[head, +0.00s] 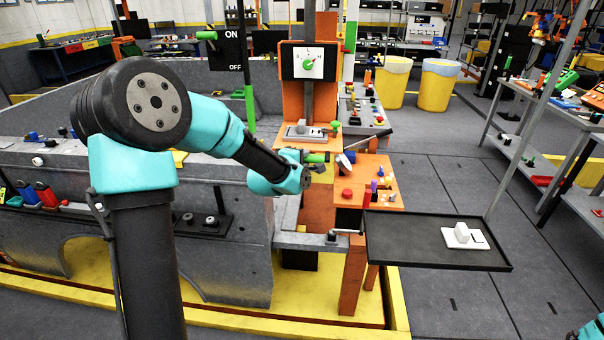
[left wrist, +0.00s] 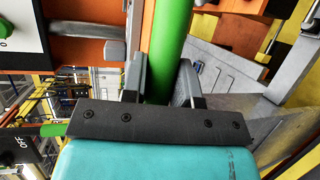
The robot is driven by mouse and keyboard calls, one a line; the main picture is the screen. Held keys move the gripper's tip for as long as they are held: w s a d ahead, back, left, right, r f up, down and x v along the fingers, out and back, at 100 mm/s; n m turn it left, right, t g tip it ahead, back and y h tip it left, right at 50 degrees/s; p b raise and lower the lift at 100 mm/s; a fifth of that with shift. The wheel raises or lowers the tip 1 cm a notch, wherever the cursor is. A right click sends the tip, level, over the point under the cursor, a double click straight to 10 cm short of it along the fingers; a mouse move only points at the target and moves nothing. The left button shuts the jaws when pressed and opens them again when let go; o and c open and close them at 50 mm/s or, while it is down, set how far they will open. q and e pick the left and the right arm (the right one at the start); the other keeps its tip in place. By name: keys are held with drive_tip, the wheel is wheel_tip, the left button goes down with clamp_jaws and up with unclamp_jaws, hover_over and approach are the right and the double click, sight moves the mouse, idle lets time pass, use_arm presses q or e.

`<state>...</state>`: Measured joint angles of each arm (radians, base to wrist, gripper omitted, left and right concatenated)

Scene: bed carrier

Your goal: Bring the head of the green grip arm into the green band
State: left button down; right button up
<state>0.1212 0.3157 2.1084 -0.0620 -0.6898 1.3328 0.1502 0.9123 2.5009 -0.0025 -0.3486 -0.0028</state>
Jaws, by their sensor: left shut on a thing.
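My left gripper (head: 318,166) is at the orange stand in the middle of the head view. A short green grip (head: 316,157) shows there, partly hidden by the gripper. In the left wrist view my gripper (left wrist: 160,80) is shut on a thick green bar (left wrist: 168,45), with a finger on each side of it. The head of the grip arm cannot be made out. A green stretch (head: 250,106) shows on a thin upright pole left of the stand; I cannot tell whether it is the green band. My right gripper is out of view.
A dial with a green knob (head: 308,64) sits on the stand above the gripper. An ON/OFF panel (head: 229,48) with a green lever is to its left. A black tray (head: 400,245) with a white switch is at right. An orange table (head: 382,172) holds small parts.

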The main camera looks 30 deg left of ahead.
use_arm(q)
wheel_tip(320, 180, up, 4)
drive_tip(key=shift+r, duration=0.1)
drive_tip(key=c, duration=0.9)
unclamp_jaws()
drive_tip(key=s+r, duration=0.1)
drive_tip(key=s, duration=0.4)
drive_tip(key=s+r, duration=0.1)
drive_tip(key=s, duration=1.1)
drive_tip(key=shift+d+r, duration=0.2)
drive_tip(key=shift+r, duration=0.2)
